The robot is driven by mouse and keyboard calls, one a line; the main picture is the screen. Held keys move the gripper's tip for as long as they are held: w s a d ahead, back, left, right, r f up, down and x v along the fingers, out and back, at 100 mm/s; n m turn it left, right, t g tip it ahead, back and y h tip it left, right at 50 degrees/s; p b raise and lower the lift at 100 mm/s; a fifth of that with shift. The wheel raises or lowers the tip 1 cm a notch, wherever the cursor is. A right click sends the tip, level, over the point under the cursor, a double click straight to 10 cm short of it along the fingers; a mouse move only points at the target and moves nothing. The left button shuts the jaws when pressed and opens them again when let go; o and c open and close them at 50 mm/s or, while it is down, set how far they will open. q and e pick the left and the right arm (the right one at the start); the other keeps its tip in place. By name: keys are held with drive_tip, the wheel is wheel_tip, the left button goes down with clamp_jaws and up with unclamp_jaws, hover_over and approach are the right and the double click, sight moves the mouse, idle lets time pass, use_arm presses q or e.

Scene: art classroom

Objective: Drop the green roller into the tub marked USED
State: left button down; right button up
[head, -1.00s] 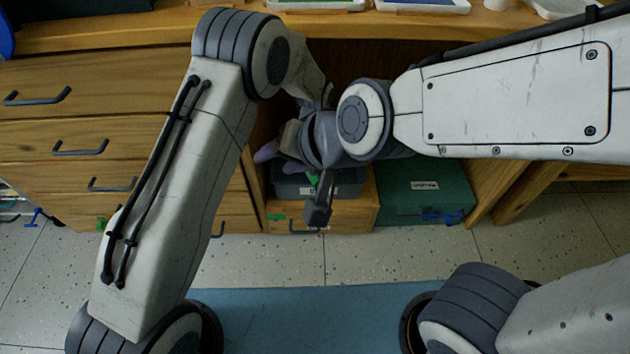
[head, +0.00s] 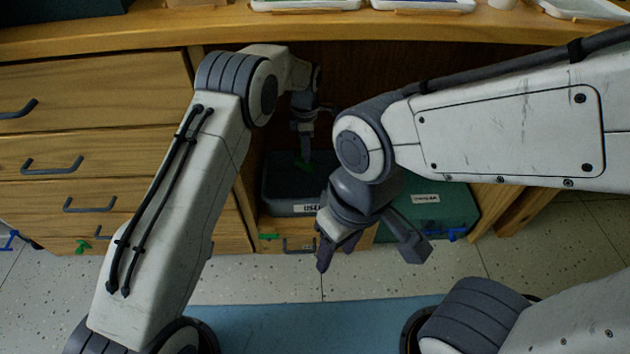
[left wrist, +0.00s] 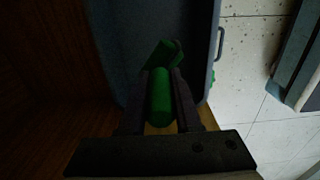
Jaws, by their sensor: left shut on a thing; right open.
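My left gripper (head: 303,138) points down over the grey-blue tub (head: 277,198), whose label reads USED, partly covered by my right gripper. It is shut on the green roller (head: 305,164), which shows small and dark below the fingers. In the left wrist view the green roller (left wrist: 160,97) lies between the two fingers, with a further green part beyond it against the dark inside of the tub (left wrist: 203,45). I cannot tell whether the roller touches the tub. My right gripper (head: 368,258) is open and empty, in front of the tubs.
A green tub (head: 465,205) with a small label stands right of the USED tub. A wooden drawer unit (head: 90,150) stands at the left, and a wooden worktop (head: 400,28) with trays runs above. The speckled floor (head: 265,275) in front is clear.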

use_arm(q)
drive_tip(key=shift+w+a+r, duration=0.1)
drive_tip(key=shift+w+r, duration=0.25)
drive_tip(key=shift+r, duration=0.1)
drive_tip(key=shift+f+b, duration=0.5)
drive_tip(key=shift+b, duration=0.1)
wheel_tip(320, 180, down, 5)
drive_tip(key=b, duration=0.4)
drive_tip(key=shift+b, duration=0.35)
drive_tip(key=shift+s, duration=0.1)
drive_tip(key=c, duration=0.5)
unclamp_jaws()
